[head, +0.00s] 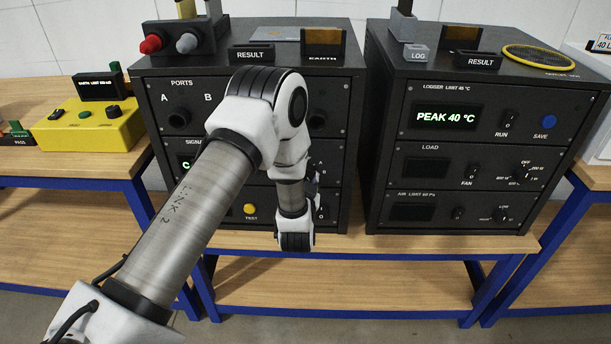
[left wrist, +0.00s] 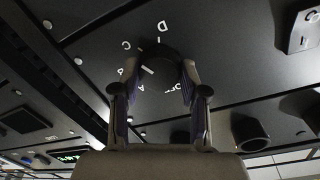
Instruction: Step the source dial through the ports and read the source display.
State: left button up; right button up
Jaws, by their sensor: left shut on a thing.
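The left rack unit (head: 260,80) has a ports panel marked A and B, with the rest behind my arm. The source dial (left wrist: 158,60) is a dark round knob in the left wrist view, ringed by white letters including A, C, D and OFF. A pale line lies by the knob; which mark it meets is unclear. My left gripper (left wrist: 160,85) is shut on the dial, one finger on each side. In the head view it is mostly hidden behind my wrist. A display (head: 186,162) under "SIGNAL" shows green text starting with C, the rest covered by my arm.
The right unit (head: 490,150) reads PEAK 40 °C. A yellow box (head: 90,128) stands on the left bench. Red and grey knobs (head: 150,44) top the left unit. A yellow test button (head: 250,209) is close to my arm. Dark sockets (left wrist: 250,133) protrude near the gripper.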

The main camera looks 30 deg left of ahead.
pick_arm(q)
jog(key=shift+r, duration=0.1)
jog(key=o, duration=1.1)
jog(key=shift+o, duration=0.2)
jog(key=v, duration=1.2)
